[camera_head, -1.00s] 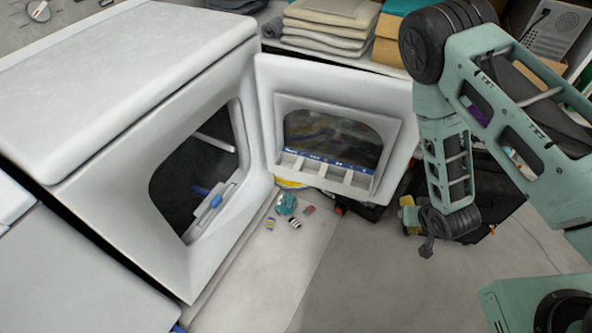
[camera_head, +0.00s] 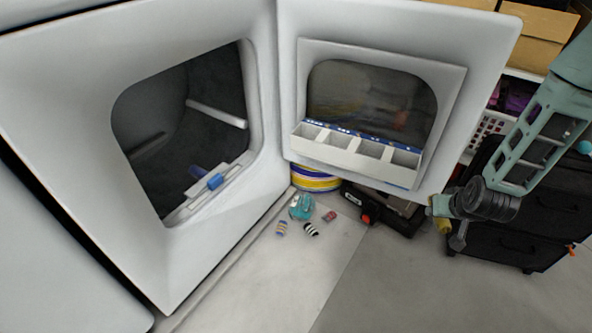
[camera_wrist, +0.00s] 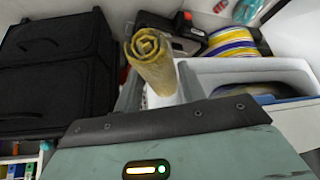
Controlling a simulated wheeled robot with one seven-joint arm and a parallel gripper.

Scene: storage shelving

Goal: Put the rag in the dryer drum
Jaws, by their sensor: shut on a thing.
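A rolled yellow rag (camera_wrist: 152,58) is held between the fingers of my gripper (camera_wrist: 158,92) in the wrist view, its spiral end showing. In the head view my gripper (camera_head: 440,206) is at the right, beside the open dryer door's lower right corner, and a small yellow part of the rag (camera_head: 445,226) shows. The dryer drum (camera_head: 178,125) is the dark cavity in the white dryer front at left. The gripper is well to the right of this opening, with the door between them. A blue object (camera_head: 215,181) lies at the opening's lower lip.
The dryer door (camera_head: 440,100) stands open and bears a white compartment tray (camera_head: 355,151). Small items, including a teal one (camera_head: 301,207), lie on the floor below.

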